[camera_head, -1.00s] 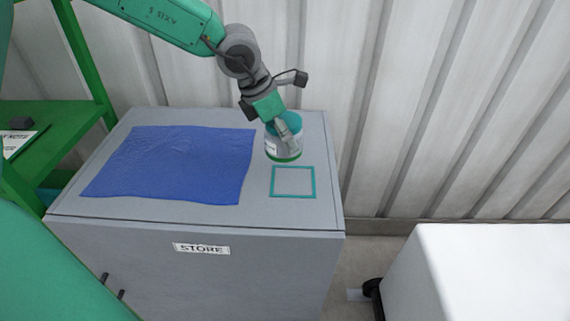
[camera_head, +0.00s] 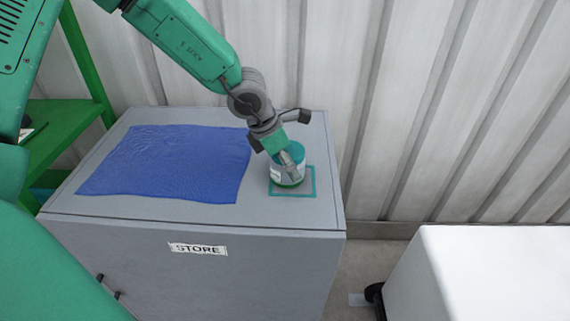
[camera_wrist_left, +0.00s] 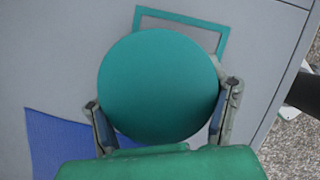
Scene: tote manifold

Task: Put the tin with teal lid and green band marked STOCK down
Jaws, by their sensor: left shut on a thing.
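The tin (camera_head: 287,168) has a teal lid and a green band at its base; its label is too small to read. In the head view it is upright over the teal square outline (camera_head: 306,194) on the grey cabinet top. I cannot tell whether its base touches the surface. My left gripper (camera_head: 291,163) is shut on the tin. In the left wrist view the fingers (camera_wrist_left: 163,112) hold either side of the round teal lid (camera_wrist_left: 158,88), and part of the square outline (camera_wrist_left: 223,42) shows beyond it. My right gripper is not in view.
A blue cloth (camera_head: 170,163) lies on the cabinet top (camera_head: 262,214) left of the tin. A ribbed wall (camera_head: 420,110) stands behind. A green shelf (camera_head: 62,135) is at the left, and a white block (camera_head: 490,275) at the lower right.

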